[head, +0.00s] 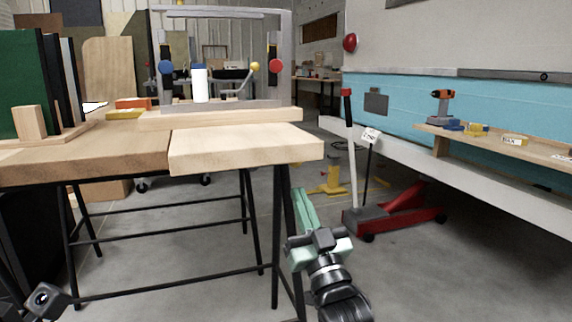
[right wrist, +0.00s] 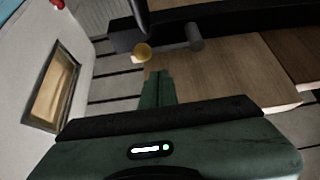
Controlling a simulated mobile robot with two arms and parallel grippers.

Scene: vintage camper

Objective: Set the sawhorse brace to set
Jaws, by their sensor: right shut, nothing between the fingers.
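The sawhorse stand has thin black legs and crossbars (head: 170,287) under a pale wooden top (head: 245,152). I cannot single out its brace or read its setting in the head view. My right gripper (head: 303,205) is low at the right front leg, with green fingers pointing up, shut and empty. In the right wrist view the gripper's shut fingers (right wrist: 157,88) point toward wooden boards (right wrist: 215,68). Beyond them are a yellow knob (right wrist: 141,52) and a dark bar with a grey cylinder (right wrist: 195,38); fingers and knob look apart.
A grey frame (head: 221,12) with red and blue knobs stands on the top. A red floor jack (head: 405,207) with an upright handle is right of my right gripper. A blue-and-white camper side (head: 410,105) and wooden shelf (head: 500,142) are farther right.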

